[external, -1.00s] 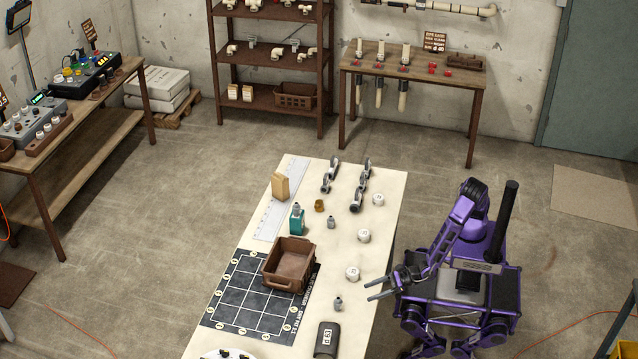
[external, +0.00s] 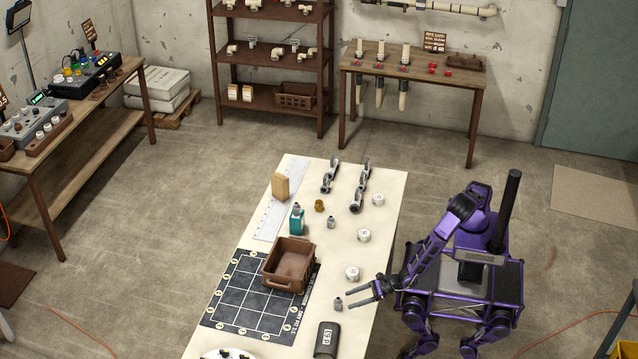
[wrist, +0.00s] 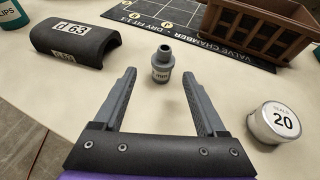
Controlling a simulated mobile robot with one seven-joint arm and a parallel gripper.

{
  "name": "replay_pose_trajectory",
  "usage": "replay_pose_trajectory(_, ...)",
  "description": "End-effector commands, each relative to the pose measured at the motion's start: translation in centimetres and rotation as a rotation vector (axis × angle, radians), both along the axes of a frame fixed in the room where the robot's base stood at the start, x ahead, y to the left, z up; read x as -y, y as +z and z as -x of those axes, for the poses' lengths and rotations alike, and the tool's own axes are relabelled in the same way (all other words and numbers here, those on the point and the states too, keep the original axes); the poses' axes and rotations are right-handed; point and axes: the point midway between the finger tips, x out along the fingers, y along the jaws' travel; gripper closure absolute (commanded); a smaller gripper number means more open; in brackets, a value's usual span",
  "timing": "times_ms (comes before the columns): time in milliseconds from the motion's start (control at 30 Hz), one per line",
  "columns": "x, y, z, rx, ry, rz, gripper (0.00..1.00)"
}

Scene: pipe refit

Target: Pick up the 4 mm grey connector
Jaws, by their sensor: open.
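A small grey connector (external: 338,303) stands upright on the pale table near its right edge. In the wrist view the connector (wrist: 162,65) has a pale label too small to read, and stands just beyond and between the fingertips. My gripper (external: 348,291) is open and empty, its fingers pointing at this connector without visible contact; the wrist view shows both fingers (wrist: 160,78) spread apart. A second small grey fitting (external: 331,222) stands farther up the table. I cannot read which one is 4 mm.
A white round container marked 20 (wrist: 272,123) stands right of my gripper. A dark curved cover marked d 63 (wrist: 75,42) lies to the left. A brown crate (external: 270,277) rests on the black grid mat (external: 238,325) beyond the connector. Bare table surrounds the connector.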

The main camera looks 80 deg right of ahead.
Motion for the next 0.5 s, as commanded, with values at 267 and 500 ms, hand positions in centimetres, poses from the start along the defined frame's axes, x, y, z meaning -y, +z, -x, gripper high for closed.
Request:
replay_pose_trajectory(267, -0.6, -1.0, -1.9, 0.001, 0.002, 0.001, 0.26)
replay_pose_trajectory(500, -1.4, -2.7, -4.9, 0.002, 0.000, 0.000, 0.26)
